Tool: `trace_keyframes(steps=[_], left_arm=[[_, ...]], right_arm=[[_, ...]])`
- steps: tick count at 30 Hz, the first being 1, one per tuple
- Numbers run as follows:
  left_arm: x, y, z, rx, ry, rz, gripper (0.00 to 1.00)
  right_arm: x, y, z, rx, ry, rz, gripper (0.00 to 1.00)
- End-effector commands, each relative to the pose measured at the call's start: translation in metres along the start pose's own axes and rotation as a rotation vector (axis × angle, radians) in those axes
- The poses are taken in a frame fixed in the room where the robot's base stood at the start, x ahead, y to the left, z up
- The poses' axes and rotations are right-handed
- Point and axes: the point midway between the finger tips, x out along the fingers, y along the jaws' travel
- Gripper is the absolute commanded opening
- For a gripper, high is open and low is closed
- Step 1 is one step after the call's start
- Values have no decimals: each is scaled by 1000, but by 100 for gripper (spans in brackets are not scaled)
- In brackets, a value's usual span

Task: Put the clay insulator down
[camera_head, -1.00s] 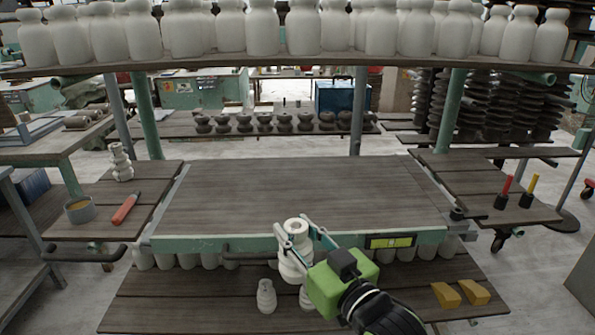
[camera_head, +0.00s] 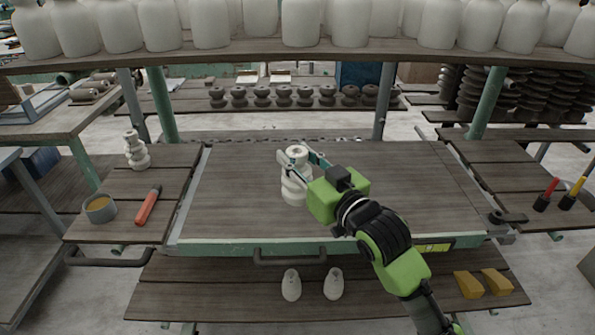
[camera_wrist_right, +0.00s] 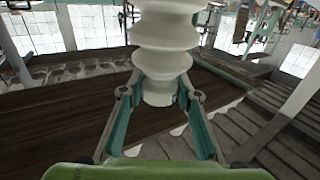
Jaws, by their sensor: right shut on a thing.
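The clay insulator (camera_head: 295,191) is white, ribbed and upright, with a hole in its top. My right gripper (camera_head: 299,160) is shut on it near its upper part. The insulator is over the middle of the wooden board of the central table (camera_head: 400,200); I cannot tell whether its base touches the board. In the right wrist view the insulator (camera_wrist_right: 163,48) stands between the two fingers (camera_wrist_right: 160,98), with its ribs plain to see. My left gripper is not in view.
The board around the insulator is clear. A similar white ribbed piece (camera_head: 136,150), a bowl (camera_head: 100,209) and an orange-handled tool (camera_head: 148,205) are on the left side table. Two white pieces (camera_head: 291,285) stand on the lower shelf. White bottle-shaped pieces (camera_head: 300,22) line the upper shelf.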

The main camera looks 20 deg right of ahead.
Motion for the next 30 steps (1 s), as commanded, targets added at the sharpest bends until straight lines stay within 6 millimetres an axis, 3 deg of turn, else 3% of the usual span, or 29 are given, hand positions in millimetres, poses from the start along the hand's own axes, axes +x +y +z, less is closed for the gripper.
trace_keyframes(steps=[5,12,22,30], left_arm=[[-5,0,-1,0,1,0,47],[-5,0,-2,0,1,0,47],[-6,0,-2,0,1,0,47],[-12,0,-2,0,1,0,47]], right_arm=[[33,16,12,0,5,1,0],[60,28,51,0,6,0,0],[76,35,73,-1,6,1,0],[75,35,100,-1,9,0,0]])
